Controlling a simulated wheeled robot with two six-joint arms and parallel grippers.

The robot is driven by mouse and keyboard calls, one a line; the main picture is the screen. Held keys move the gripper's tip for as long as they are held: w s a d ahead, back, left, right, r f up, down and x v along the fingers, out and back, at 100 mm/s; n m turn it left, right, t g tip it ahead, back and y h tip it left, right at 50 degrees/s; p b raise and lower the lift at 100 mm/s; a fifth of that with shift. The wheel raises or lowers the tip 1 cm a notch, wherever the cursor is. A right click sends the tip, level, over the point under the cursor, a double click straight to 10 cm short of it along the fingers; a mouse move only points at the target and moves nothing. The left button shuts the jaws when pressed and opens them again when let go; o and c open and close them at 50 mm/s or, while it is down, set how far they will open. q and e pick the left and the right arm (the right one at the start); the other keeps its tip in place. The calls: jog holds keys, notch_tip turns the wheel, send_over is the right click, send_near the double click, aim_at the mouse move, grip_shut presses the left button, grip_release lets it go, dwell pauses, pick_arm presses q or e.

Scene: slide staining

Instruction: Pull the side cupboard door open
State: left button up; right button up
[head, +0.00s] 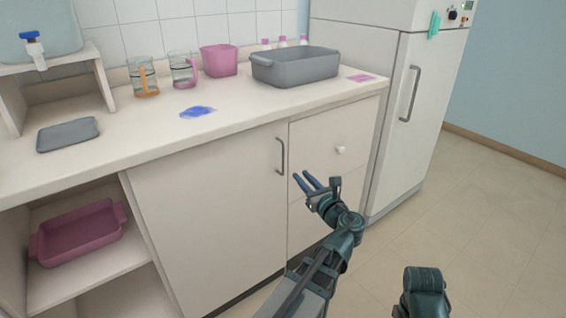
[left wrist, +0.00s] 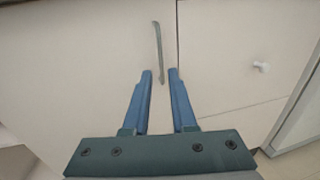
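The cupboard door (head: 205,215) is a flat cream panel under the counter, and it is shut. Its grey vertical bar handle (head: 281,156) sits near the door's upper right edge. My left gripper (head: 302,174) is open and empty, its two blue fingers just right of and below the handle in the head view. In the left wrist view, the handle (left wrist: 158,52) stands ahead of the gap between the open fingertips (left wrist: 160,72), apart from them.
A drawer with a round white knob (head: 340,150) is right of the door. An open shelf holds a pink tray (head: 78,232) at left. The counter (head: 150,118) carries a grey basin (head: 297,70). A fridge (head: 405,110) stands right; the floor (head: 480,220) there is clear.

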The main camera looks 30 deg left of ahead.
aim_at(283, 157)
pick_arm(q)
jog(key=x, duration=1.3)
jog(key=shift+w+a, duration=0.25)
jog(key=shift+a, duration=0.05)
grip_shut()
dwell(0.9)
